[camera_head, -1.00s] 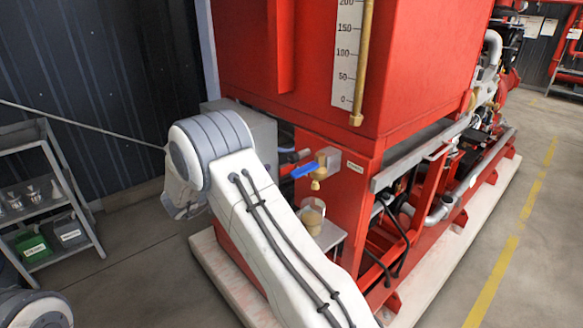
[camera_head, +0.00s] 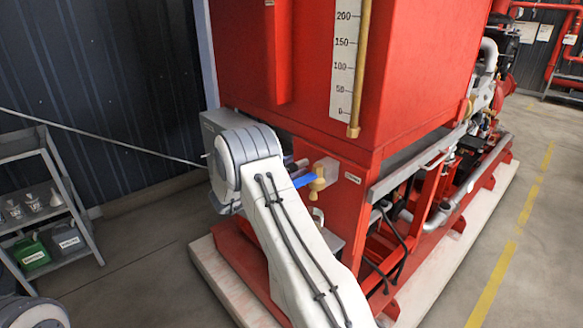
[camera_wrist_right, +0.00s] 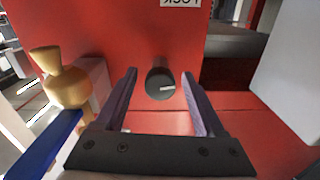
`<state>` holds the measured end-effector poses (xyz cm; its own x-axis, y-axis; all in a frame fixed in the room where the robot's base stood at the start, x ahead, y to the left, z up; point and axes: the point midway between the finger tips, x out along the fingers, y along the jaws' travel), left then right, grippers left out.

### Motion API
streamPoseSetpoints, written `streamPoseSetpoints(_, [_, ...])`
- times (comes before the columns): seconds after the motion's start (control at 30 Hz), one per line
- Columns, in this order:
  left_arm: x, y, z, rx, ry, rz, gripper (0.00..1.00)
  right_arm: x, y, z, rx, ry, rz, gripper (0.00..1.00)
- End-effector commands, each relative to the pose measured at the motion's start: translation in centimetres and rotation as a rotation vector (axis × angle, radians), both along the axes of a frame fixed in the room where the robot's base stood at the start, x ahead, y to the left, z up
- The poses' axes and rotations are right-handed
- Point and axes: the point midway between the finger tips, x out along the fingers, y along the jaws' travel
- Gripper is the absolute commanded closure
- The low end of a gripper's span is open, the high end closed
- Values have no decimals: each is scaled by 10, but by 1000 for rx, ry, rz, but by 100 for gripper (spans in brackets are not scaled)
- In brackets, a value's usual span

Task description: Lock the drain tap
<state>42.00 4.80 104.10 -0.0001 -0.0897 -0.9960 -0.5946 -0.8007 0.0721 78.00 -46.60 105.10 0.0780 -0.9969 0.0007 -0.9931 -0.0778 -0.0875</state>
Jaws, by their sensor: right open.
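The brass drain tap (camera_head: 317,186) sticks out of the red tank frame, with a blue lever (camera_head: 305,181) beside it. In the right wrist view, the brass tap (camera_wrist_right: 66,85) and blue lever (camera_wrist_right: 45,145) are on the left, outside my fingers. My right gripper (camera_wrist_right: 158,82) is open, facing the red panel. A dark round knob-like part (camera_wrist_right: 160,84) with a pale mark appears between the fingertips; I cannot tell whether they touch it. In the head view, my arm hides most of this gripper. My left gripper is out of view.
The red pump skid (camera_head: 395,235) runs along the right of my arm. The floor (camera_head: 150,250) at left is clear.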

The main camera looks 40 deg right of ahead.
Motion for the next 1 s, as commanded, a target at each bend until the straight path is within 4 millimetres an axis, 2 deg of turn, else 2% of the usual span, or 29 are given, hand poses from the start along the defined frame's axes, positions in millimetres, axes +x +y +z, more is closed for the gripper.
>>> streamPoseSetpoints(0.2, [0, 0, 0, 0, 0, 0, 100, 0, 0, 0, 0, 0, 0, 29])
streamPoseSetpoints(0.27, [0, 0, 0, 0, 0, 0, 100, 0, 0, 0, 0, 0, 0, 52])
streamPoseSetpoints(0.3, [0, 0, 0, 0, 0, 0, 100, 0, 0, 0, 0, 0, 0, 67])
streamPoseSetpoints(0.4, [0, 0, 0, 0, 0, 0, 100, 0, 0, 0, 0, 0, 0, 100])
streamPoseSetpoints(0.73, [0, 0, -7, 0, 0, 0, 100, 0, 0, -2, 4, -36, 0, 100])
streamPoseSetpoints(1.0, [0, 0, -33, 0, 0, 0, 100, 0, 0, -6, 16, -194, 0, 100])
